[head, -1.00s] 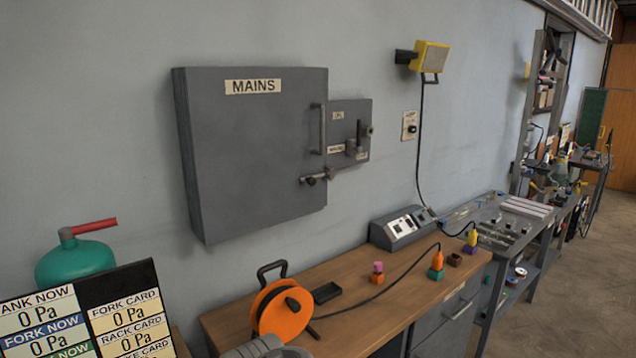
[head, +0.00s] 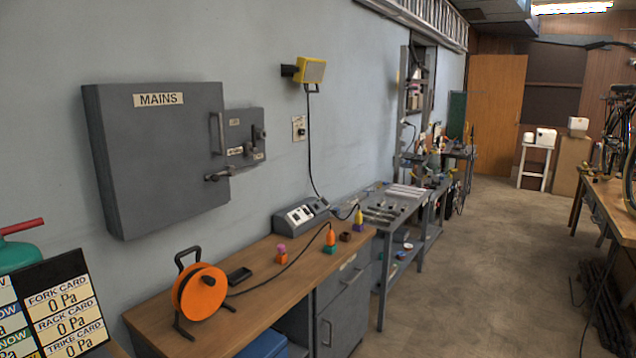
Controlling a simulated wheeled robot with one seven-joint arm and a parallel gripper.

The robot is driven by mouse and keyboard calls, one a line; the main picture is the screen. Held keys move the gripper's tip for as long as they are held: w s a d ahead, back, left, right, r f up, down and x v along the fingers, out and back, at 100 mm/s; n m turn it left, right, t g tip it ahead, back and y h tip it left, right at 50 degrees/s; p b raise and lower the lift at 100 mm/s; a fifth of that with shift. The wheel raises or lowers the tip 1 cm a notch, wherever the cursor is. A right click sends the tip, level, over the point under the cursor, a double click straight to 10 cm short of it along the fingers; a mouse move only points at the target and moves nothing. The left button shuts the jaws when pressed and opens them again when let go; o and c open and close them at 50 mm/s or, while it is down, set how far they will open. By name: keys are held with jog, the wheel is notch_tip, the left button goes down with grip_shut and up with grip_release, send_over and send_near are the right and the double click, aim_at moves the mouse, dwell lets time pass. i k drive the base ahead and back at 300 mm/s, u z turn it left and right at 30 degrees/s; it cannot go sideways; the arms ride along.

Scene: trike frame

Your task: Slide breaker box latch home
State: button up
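The breaker box (head: 160,165) is a grey wall cabinet labelled MAINS, at the left of the head view. Its door looks closed, with a vertical handle (head: 216,133) near the right edge. The latch (head: 222,174) is a small horizontal bar with a dark knob low on the door's right edge. It reaches toward the smaller grey box (head: 245,135) on the right, which carries labels and a lever. I cannot tell at this size how far the bar is slid. My gripper is not in view.
A wooden bench (head: 255,285) stands below the box, holding an orange cable reel (head: 200,292), a grey socket unit (head: 302,214) and small coloured blocks. A gauge board (head: 58,305) and green tank (head: 20,254) are at lower left. The floor (head: 470,260) at right is open.

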aim_at(215, 178)
jog(key=i, duration=1.3)
jog(key=u, duration=1.5)
jog(key=i, duration=0.75)
jog(key=u, duration=0.9)
